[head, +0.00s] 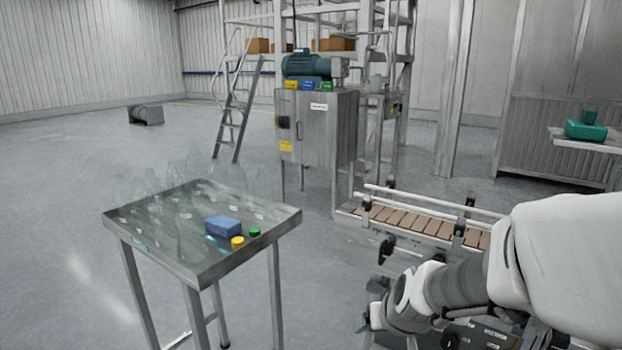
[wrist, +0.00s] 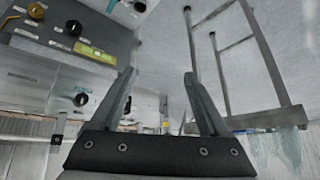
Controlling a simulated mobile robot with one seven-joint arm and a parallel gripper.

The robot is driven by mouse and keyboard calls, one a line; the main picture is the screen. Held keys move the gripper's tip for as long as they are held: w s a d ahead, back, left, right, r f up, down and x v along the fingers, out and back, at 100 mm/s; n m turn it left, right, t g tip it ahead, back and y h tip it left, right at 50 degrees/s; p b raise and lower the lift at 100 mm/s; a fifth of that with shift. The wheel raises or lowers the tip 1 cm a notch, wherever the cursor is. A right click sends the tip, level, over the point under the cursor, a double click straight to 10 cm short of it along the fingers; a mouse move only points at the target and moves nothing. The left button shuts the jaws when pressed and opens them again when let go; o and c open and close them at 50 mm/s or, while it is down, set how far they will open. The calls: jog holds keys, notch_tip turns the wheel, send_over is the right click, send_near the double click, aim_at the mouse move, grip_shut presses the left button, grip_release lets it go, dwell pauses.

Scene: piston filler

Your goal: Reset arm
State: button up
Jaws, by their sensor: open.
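My arm comes in from the right edge of the head view, with its wrist end low at the right of centre, beside the conveyor. My gripper (wrist: 160,100) shows in the wrist view with its two fingers spread apart and nothing between them. In the head view its fingers are hard to make out. A metal table (head: 191,275) stands to the left, apart from my arm. On it are a blue block (head: 223,227), a yellow cap (head: 237,242), a green cap (head: 254,231) and several clear bottles (head: 150,185).
A conveyor (head: 425,220) with brown slats runs behind my arm. A steel cabinet (head: 318,135) with a motor (head: 310,66) on top stands at the back, with a ladder (head: 238,110) beside it. A green object (head: 586,130) sits on a shelf at right. Floor left of the table is clear.

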jog(key=s+d+r+g+p, duration=0.1)
jog(key=s+r, duration=0.5)
jog(key=s, duration=0.3)
jog(key=s+d+r, duration=0.1)
jog(key=s+r, duration=0.5)
jog(key=s, duration=0.4)
notch_tip(320, 180, up, 20)
jog(key=p, duration=1.9)
jog(key=shift+w+a+f+h+p, duration=0.15)
jog(key=shift+w+a+h+p, duration=0.15)
jog(key=shift+w+h+p, duration=0.1)
